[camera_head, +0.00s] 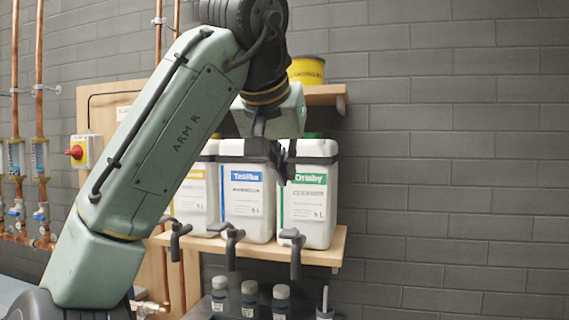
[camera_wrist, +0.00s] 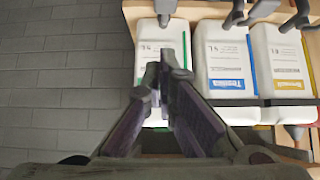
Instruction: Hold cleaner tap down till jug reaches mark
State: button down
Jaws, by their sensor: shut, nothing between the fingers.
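The cleaner container (camera_head: 308,205) is white with a green label strip and stands at the right end of the wooden shelf. Its dark tap (camera_head: 295,250) hangs over the shelf's front edge, with the lever pointing down. In the wrist view the same container (camera_wrist: 153,48) lies ahead of the fingers, with its tap (camera_wrist: 165,8) at the top edge. My gripper (camera_head: 279,168) is shut and empty, in front of the upper part of the containers and above the tap, apart from it. It also shows in the wrist view (camera_wrist: 167,72). I cannot make out a jug or its mark.
A blue-labelled container (camera_head: 248,200) and a yellow-labelled one (camera_head: 195,195) stand to the left, each with a dark tap. Several white-capped bottles (camera_head: 249,298) stand below. A yellow tin (camera_head: 306,70) sits on the upper shelf. The space right of the shelves is clear.

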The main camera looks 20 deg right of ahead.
aim_at(292, 233)
jog(key=p+x, duration=0.1)
jog(key=x, duration=0.4)
jog(key=shift+w+d+f, duration=0.15)
jog(key=shift+w+f, duration=0.05)
jog(key=shift+w, duration=0.1)
notch_tip(292, 233, down, 4)
jog(key=shift+w+d+r+p, duration=0.1)
jog(key=shift+r+p, duration=0.15)
jog(key=shift+p, duration=0.15)
jog(key=shift+f, duration=0.5)
